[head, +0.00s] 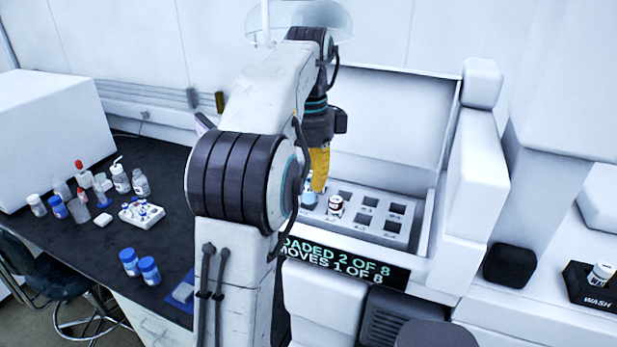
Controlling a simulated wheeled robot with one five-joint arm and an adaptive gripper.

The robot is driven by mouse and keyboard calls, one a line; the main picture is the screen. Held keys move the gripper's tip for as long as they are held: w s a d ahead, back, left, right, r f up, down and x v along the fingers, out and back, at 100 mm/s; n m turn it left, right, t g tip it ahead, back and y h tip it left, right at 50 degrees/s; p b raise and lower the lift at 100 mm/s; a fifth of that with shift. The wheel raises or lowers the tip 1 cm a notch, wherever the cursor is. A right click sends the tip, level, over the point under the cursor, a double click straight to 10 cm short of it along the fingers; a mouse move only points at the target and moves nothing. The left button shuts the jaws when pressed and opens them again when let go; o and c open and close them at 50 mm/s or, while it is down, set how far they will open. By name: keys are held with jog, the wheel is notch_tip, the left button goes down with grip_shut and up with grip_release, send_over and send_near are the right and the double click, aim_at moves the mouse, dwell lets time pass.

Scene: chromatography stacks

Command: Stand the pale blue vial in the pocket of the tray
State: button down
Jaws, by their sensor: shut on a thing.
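The pale blue vial (309,199) is at the tips of my yellow gripper (317,186), which is shut on it. The vial is at the left end of the grey tray (378,228) in the white machine, partly hidden by my arm and fingers. I cannot tell whether its base is in a pocket or above it. The tray has several square dark pockets, and those in its middle and right look empty. A dark red vial with a white top (334,206) stands in a front pocket just right of the pale blue vial.
A display (345,262), partly hidden, reads "ADED 2 OF 8" and "MOVES 1 OF 8". The machine's raised right wall (470,180) bounds the tray. Several bottles and a white rack (141,214) stand on the dark bench at left. A vial (601,272) stands on the WASH block at right.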

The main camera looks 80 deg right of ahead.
aim_at(308, 202)
jog(key=shift+f+b, duration=0.3)
jog(key=shift+f, duration=0.1)
jog(key=shift+f+b, duration=0.65)
jog(key=shift+f, duration=0.2)
jog(key=shift+f+b, duration=0.4)
jog(key=shift+f, duration=0.35)
dwell(0.3)
jog(key=c, duration=0.6)
grip_release()
jog(key=shift+a, duration=0.1)
jog(key=shift+o, duration=0.2)
jog(key=shift+r, duration=0.15)
